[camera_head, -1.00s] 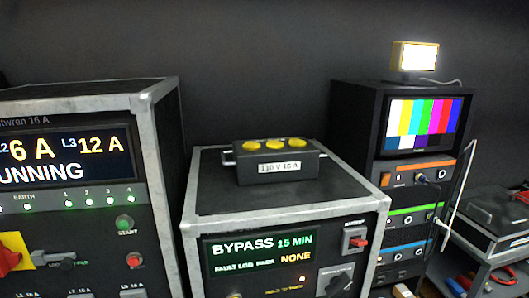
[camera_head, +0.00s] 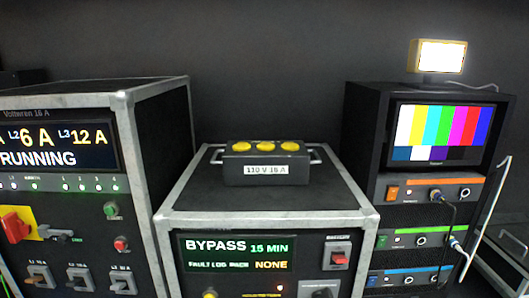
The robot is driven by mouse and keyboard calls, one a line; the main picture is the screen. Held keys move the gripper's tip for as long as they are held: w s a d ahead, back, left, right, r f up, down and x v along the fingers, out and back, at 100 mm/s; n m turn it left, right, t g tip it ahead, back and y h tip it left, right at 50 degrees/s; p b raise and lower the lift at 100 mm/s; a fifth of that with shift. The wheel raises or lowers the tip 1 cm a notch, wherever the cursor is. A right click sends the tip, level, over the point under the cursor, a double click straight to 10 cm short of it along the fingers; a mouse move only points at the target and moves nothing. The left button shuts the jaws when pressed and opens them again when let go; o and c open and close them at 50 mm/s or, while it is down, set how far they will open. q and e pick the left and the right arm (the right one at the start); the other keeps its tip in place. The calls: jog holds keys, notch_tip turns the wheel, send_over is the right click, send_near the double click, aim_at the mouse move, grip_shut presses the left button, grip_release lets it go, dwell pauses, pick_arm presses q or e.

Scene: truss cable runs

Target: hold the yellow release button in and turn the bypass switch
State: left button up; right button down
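Neither of my grippers is in view.
A red rocker switch (camera_head: 338,258) sits above the rotary switch. A black box with yellow caps (camera_head: 262,165) lies on the case. A taller case (camera_head: 158,130) reading RUNNING stands left. A rack (camera_head: 365,150) with a colour-bar monitor and cables stands right.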

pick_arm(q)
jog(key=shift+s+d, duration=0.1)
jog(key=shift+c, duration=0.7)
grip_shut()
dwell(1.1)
